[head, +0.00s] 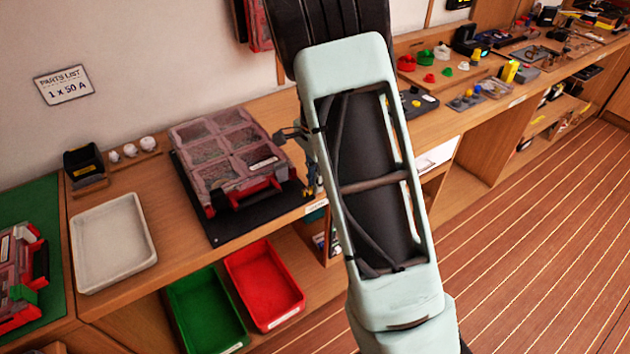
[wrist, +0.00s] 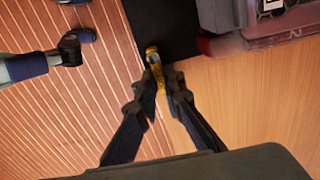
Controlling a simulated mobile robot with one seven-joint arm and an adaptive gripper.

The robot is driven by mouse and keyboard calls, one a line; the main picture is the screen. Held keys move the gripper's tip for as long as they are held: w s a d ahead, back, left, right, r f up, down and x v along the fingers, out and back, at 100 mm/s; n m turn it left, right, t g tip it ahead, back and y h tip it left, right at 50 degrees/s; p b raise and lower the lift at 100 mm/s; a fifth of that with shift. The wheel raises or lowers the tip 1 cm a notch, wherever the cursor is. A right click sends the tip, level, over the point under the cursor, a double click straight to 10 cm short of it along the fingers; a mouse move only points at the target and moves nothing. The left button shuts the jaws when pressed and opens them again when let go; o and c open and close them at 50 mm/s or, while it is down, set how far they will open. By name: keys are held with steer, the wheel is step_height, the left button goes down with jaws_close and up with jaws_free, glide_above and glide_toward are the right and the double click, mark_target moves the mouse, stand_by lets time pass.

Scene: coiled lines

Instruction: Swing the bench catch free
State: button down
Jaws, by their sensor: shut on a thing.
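A small yellow catch (wrist: 153,58) shows at the bench's front edge, beside the corner of a black mat. My gripper (wrist: 162,82) is shut on it, one dark finger on each side. In the head view my gripper (head: 312,180) is mostly hidden behind my pale arm link, and only a bit of yellow shows by the bench edge. A clear-lidded organiser case (head: 228,150) with red latches lies shut on the black mat (head: 245,222), just left of my gripper. The catch's pivot and exact angle are too small to tell.
A white tray (head: 112,243) and a black box (head: 85,163) stand left on the bench. Green (head: 207,305) and red (head: 265,283) bins sit below its edge. Red and green knobs (head: 406,63) lie further right. The striped floor (head: 540,230) is clear in front.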

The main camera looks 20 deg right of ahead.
steer(key=c, duration=2)
jaws_free()
steer(key=shift+c, duration=0.2)
step_height(320, 180, up, 12)
